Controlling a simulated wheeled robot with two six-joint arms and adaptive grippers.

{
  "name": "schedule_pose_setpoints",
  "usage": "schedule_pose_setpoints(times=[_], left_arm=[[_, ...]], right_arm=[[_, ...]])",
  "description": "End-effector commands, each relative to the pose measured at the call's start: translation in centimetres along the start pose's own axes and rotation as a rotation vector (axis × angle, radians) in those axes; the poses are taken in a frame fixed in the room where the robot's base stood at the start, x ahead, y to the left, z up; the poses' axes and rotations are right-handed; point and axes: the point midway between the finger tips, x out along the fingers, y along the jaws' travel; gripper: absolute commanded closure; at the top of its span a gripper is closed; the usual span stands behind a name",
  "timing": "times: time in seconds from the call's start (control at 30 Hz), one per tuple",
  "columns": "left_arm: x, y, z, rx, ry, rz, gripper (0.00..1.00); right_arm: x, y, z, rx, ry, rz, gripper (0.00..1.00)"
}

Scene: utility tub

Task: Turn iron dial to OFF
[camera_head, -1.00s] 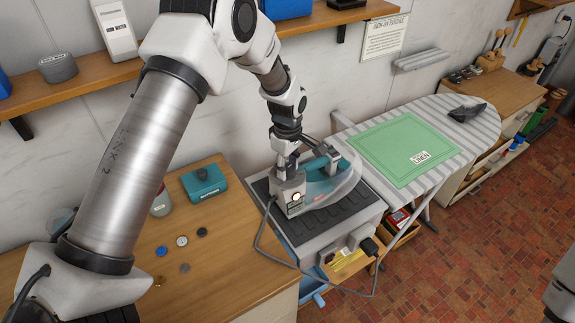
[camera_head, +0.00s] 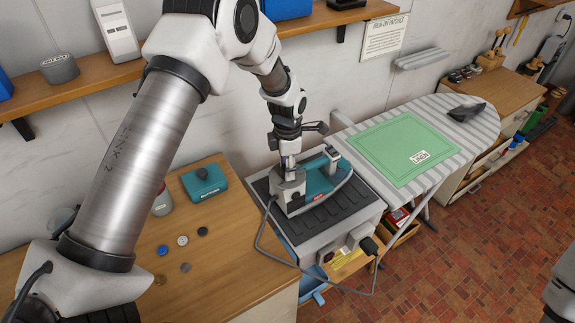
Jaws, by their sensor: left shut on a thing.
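The iron (camera_head: 322,186), teal with a grey rear block, stands on a dark ribbed rest on a grey unit. Its handle (camera_head: 326,157) faces up and its cord runs from the rear. My left gripper (camera_head: 289,172) points down and is shut at the top of the iron's rear block, on what seems to be the dial. The fingertips and wrist hide the dial, so its marking cannot be read. My right gripper is not in view.
The ironing board (camera_head: 482,122) with a green cloth (camera_head: 400,145) stands to the right. The cord (camera_head: 262,240) loops in front of the grey unit. A teal box (camera_head: 204,183) and several small discs lie on the left wooden counter (camera_head: 215,265). A shelf (camera_head: 85,92) runs above.

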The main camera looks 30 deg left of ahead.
Motion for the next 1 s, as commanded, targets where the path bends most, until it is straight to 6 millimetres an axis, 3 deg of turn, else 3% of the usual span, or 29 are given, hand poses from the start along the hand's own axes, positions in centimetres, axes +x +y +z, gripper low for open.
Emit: schedule_pose_setpoints(times=[0.4,1.0], left_arm=[[0.29,-0.23,-0.17,-0.250,0.006,-0.006,0.95],[0.31,-0.22,-0.17,-0.301,0.006,-0.006,0.95]], right_arm=[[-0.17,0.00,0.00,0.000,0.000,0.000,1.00],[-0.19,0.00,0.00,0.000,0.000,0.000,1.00]])
